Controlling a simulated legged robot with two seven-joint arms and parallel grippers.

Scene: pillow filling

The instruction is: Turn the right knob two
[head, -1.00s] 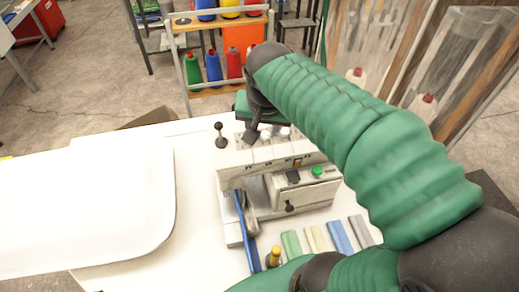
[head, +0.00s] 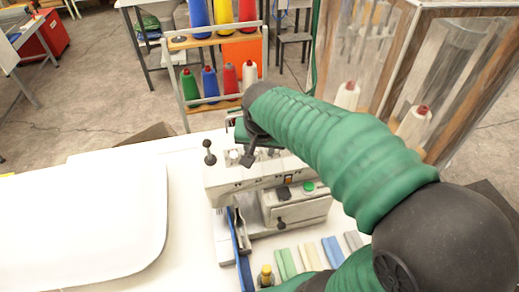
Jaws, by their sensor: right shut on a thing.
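A white sewing machine (head: 240,178) stands on the white table, with small pale knobs along its top. One pale knob (head: 233,155) shows left of my right gripper (head: 249,160). My left gripper is not in view.
A white pillow-like piece (head: 90,220) covers the table's left side. A box with a green button (head: 309,187) sits at the machine's front. Coloured strips (head: 310,257) lie in front. A thread rack (head: 265,60) stands behind.

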